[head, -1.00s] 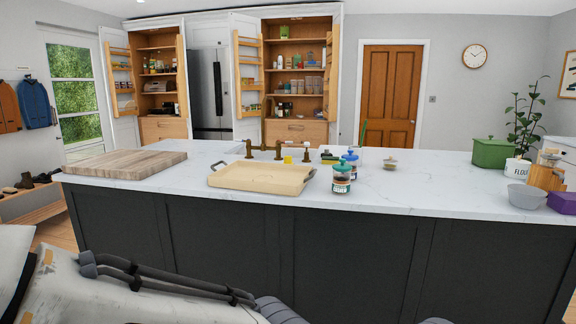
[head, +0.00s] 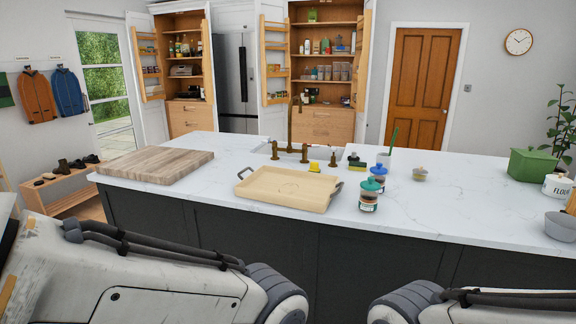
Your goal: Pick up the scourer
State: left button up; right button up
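Two small items by the sink could be the scourer; they are too small to tell apart surely. One is a small yellow block (head: 314,167) on the counter at the sink's front edge, just behind the tray. The other is a dark item with a green-yellow top (head: 355,160), right of the tap and behind the blue-lidded jar. Nothing holds either one. Links of both my arms show along the bottom of the head view, but neither gripper is in view.
The marble island (head: 440,205) carries a beige tray (head: 285,188), a wooden board (head: 158,166), a brass tap (head: 290,130), a green-lidded jar (head: 370,195), a blue-lidded jar (head: 378,172) and a small lidded pot (head: 420,174). A green box (head: 532,165) stands at right. The counter's middle right is clear.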

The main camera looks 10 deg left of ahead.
aim_at(314, 167)
jog(key=u, duration=0.7)
jog(key=i, duration=1.8)
jog(key=z, duration=0.65)
jog(key=i, duration=0.8)
jog(key=z, duration=0.65)
